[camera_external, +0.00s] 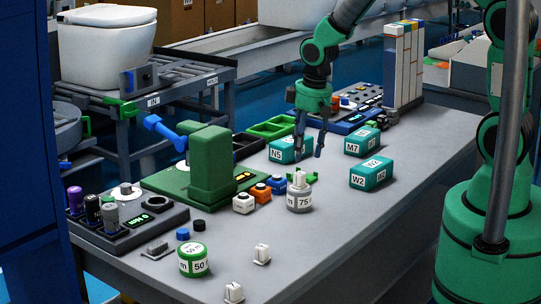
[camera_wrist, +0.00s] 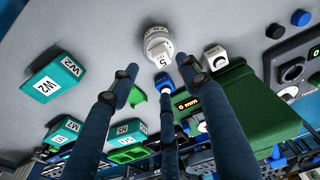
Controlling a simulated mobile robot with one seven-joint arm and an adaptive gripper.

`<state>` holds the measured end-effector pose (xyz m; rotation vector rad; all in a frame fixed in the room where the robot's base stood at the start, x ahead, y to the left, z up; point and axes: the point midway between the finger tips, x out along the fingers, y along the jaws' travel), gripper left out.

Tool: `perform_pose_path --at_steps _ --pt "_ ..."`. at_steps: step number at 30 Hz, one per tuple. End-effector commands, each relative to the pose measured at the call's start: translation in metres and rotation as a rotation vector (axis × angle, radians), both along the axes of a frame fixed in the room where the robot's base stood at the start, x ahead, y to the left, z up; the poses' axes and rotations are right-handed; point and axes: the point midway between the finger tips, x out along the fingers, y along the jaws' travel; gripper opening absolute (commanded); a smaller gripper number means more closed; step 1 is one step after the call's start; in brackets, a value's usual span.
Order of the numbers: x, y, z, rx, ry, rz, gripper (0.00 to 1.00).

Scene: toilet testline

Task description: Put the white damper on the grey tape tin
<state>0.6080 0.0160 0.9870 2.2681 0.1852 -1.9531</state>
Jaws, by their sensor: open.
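The grey tape tin (camera_external: 299,203), a round grey and white tin marked 75, stands on the bench near its middle. A small white block that looks like the white damper (camera_external: 299,181) stands upright on top of it. In the wrist view the tin (camera_wrist: 163,57) is seen from above with the white damper (camera_wrist: 157,42) on its lid, near the top centre. My gripper (camera_external: 310,148) is open and empty, fingers pointing down, above and behind the tin. In the wrist view the spread fingers (camera_wrist: 158,72) lie apart from tin and damper.
Two similar white blocks (camera_external: 261,254) (camera_external: 233,293) stand at the front edge, near a green-white tin (camera_external: 194,261). Several teal boxes (camera_external: 371,174) lie behind and right. A green stand (camera_external: 213,168) and small white, orange and blue blocks are left. The right front is clear.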

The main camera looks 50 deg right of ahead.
Motion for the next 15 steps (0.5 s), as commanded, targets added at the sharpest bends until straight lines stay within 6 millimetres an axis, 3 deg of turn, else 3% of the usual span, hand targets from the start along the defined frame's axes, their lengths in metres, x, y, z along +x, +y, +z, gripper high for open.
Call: perform_pose_path --at_steps 6,15 --pt "-0.004 0.000 0.029 0.000 -0.001 0.000 0.47" --pt "-0.006 0.000 0.039 0.000 0.001 0.000 0.47"
